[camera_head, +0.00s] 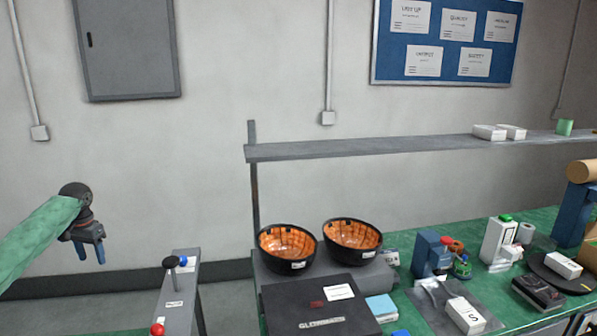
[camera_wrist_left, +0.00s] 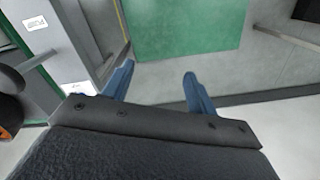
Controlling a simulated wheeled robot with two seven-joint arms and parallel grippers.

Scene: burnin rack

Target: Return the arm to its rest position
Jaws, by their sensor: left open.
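My left gripper (camera_head: 91,252) hangs at the left of the head view, at the end of a green-sleeved arm. Its blue fingers point down and are apart, with nothing between them. It is in the air, left of the grey post fixture and clear of the bench. In the left wrist view the two blue fingers (camera_wrist_left: 158,88) are spread and empty, with floor and a green surface beyond them. My right gripper is not in view.
A grey fixture (camera_head: 178,300) with a black knob, a blue button and a red button (camera_head: 157,329) stands right of the gripper. Two black bowls with orange insides (camera_head: 287,242) (camera_head: 352,234) sit behind a black box (camera_head: 318,310). A grey shelf (camera_head: 370,147) spans above. Open air surrounds the gripper.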

